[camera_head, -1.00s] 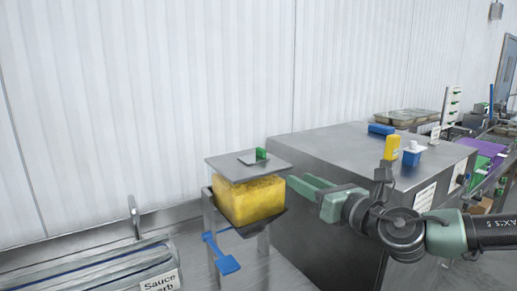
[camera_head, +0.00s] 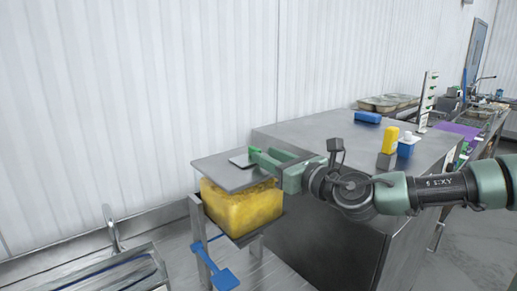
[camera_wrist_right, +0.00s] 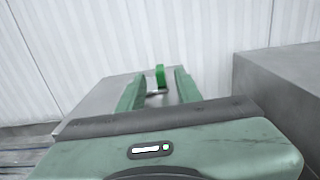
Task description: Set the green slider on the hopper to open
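The hopper is a see-through box of yellow grains (camera_head: 240,208) under a flat grey metal lid (camera_head: 218,172). The small green slider (camera_head: 254,151) stands up on the lid by a slot at its right part. In the right wrist view the green slider (camera_wrist_right: 160,74) shows between and slightly beyond the fingertips, with space on both sides. My right gripper (camera_head: 268,157) is at lid height, right at the slider. Its fingers (camera_wrist_right: 157,88) are spread apart, and nothing is held. My left gripper is not in view.
A large steel cabinet (camera_head: 315,215) stands right of the hopper, with a blue block (camera_head: 367,117) and a yellow bottle (camera_head: 390,139) on top. A blue handle (camera_head: 224,279) hangs below the hopper. The white wall is close behind.

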